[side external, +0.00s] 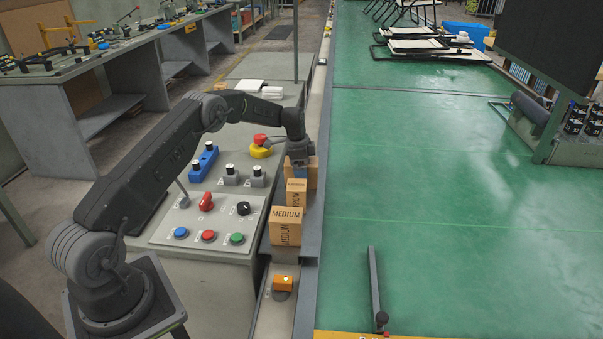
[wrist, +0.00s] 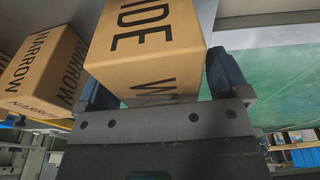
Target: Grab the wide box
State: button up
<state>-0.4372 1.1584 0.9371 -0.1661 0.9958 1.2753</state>
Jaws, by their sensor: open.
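The wide box (side external: 313,172) is a brown carton at the far end of a row of boxes on the ledge beside the green belt. In the side view my gripper hides part of it. In the wrist view the wide box (wrist: 145,45), with large dark lettering, fills the space ahead of my gripper. My gripper (side external: 298,166) points down at the box. In the wrist view the dark fingers of my gripper (wrist: 163,85) are open, one on each side of the wide box. I cannot tell whether either finger touches it.
The narrow box (wrist: 45,68) stands close beside the wide box and also shows in the side view (side external: 296,192). A medium box (side external: 286,227) stands nearest the camera. A control panel (side external: 215,205) with buttons lies left of the row. The green belt (side external: 440,190) on the right is clear nearby.

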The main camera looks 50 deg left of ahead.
jog(key=shift+f, duration=0.2)
dwell(0.4)
jog(key=c, duration=1)
jog(key=shift+c, duration=0.9)
jog(key=shift+r, duration=0.1)
